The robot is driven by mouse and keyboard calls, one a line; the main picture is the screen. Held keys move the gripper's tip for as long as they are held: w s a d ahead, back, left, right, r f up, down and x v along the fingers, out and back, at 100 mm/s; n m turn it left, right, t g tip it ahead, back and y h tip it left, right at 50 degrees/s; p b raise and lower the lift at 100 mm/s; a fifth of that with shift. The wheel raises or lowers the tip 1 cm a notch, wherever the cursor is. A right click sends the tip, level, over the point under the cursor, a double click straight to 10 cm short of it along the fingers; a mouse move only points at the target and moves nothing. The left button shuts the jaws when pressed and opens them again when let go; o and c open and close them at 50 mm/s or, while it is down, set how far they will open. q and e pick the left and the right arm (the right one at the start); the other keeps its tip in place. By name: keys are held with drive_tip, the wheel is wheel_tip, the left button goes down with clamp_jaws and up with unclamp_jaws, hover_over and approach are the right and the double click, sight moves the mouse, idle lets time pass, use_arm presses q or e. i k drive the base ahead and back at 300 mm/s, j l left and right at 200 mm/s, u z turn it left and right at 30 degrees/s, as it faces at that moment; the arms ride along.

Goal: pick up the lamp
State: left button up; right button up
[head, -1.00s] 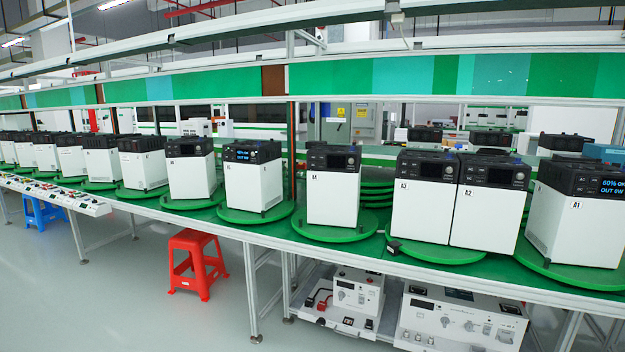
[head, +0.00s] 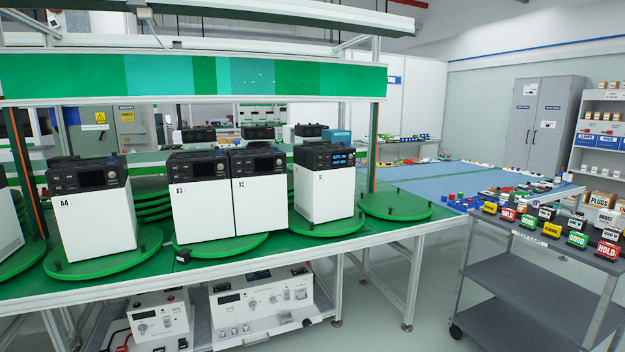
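I cannot make out a lamp for certain in the head view. White units with black tops stand on green turntables: unit A4 (head: 95,217), unit A3 (head: 202,205), unit A2 (head: 262,200) and unit A1 (head: 325,192), whose display is lit blue. The turntable (head: 396,205) at the right end of the line is empty. Neither of my grippers is in view.
A grey cart (head: 535,281) at the right carries several coloured blocks with labels such as HOLD and GOOD. Behind it are a blue-topped table (head: 440,175), a grey cabinet (head: 541,120) and shelves (head: 600,135). Grey floor is clear between bench and cart.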

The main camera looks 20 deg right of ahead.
sight(522, 204)
drive_tip(key=z, duration=1.95)
